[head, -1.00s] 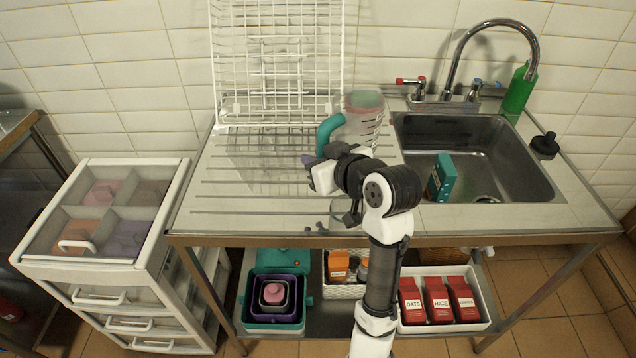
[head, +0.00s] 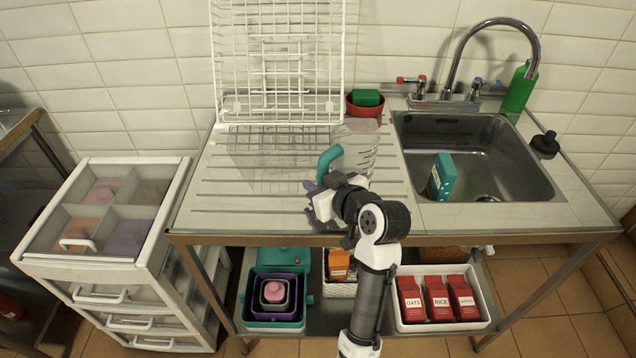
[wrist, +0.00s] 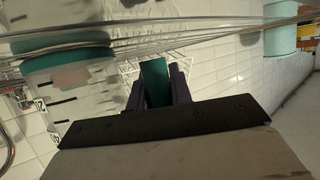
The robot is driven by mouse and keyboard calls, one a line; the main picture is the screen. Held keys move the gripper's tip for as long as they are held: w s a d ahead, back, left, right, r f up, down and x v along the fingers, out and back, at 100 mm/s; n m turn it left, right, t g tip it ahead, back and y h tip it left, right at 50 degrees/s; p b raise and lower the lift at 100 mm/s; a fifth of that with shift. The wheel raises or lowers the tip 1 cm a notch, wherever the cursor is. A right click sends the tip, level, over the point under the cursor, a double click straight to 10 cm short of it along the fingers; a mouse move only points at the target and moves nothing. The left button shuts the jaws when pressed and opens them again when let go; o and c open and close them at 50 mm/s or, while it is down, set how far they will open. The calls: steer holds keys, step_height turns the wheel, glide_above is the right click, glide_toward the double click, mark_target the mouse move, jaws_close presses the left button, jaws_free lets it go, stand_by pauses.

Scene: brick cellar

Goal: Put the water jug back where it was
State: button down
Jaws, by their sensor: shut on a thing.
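The water jug (head: 360,150) is clear with dark measuring marks and a teal handle (head: 328,164). It is over the right part of the ribbed drainboard (head: 235,190), upright or nearly so; I cannot tell whether its base touches the board. My gripper (head: 315,187) is shut on the handle, at the jug's front left. In the wrist view the teal handle sits between the purple fingers of my gripper (wrist: 158,88), and the clear wall of the jug (wrist: 65,95) fills the left side. My wrist hides part of the jug's lower front.
A white wire rack (head: 230,60) stands behind the drainboard. A red bowl (head: 363,110) with a green sponge (head: 366,97) is close behind the jug. The sink (head: 500,150), holding a teal box (head: 441,178), lies to the right. The drainboard's left part is clear.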

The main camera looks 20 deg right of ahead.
steer(key=c, duration=1.3)
jaws_free()
steer(key=shift+o, duration=0.2)
steer(key=shift+r+p, duration=0.25)
steer(key=shift+p, duration=0.05)
steer(key=b+v, duration=0.2)
steer(key=v, duration=1)
steer(key=shift+b, duration=0.35)
